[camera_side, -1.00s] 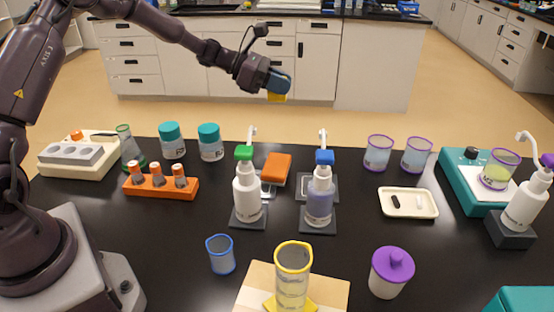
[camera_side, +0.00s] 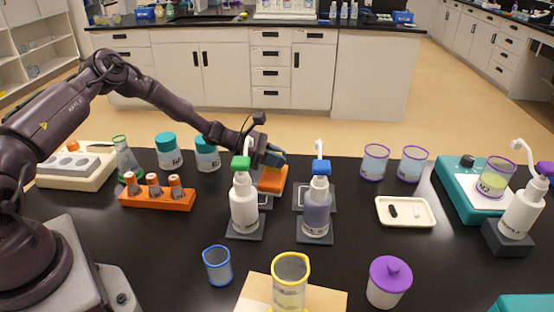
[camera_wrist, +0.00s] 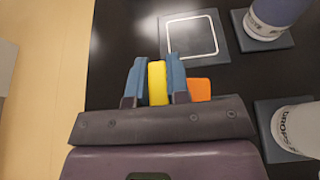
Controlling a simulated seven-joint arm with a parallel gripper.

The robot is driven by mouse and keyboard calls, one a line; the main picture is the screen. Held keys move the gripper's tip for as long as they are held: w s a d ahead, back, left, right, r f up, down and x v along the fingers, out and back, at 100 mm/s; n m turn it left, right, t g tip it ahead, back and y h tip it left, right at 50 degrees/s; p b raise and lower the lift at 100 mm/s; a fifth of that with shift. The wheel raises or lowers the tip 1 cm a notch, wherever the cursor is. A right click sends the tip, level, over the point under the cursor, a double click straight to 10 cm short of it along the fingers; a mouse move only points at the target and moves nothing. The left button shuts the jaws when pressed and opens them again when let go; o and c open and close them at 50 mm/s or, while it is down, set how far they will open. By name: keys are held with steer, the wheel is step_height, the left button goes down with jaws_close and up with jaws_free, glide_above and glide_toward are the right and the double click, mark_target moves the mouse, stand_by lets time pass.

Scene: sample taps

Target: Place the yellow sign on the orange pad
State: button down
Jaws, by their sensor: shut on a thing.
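My gripper (camera_side: 272,157) is low over the back of the black bench, behind the green-topped bottle. In the wrist view its blue fingers (camera_wrist: 157,78) are shut on the yellow sign (camera_wrist: 158,84), seen as a narrow yellow strip between them. The sign cannot be made out in the side view. In the wrist view the orange pad (camera_wrist: 199,90) shows partly, right of the right finger. I cannot tell whether the sign touches the pad.
A white bottle with a green top (camera_side: 243,205) stands close in front of the pad. A blue-topped bottle (camera_side: 317,208) stands to its right, before a grey outlined plate (camera_wrist: 194,37). Teal-lidded jars (camera_side: 207,154) and an orange rack (camera_side: 157,197) are left.

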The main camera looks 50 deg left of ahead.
steer(key=shift+f, duration=0.25)
steer(key=shift+f, duration=0.15)
steer(key=c, duration=1.1)
jaws_free()
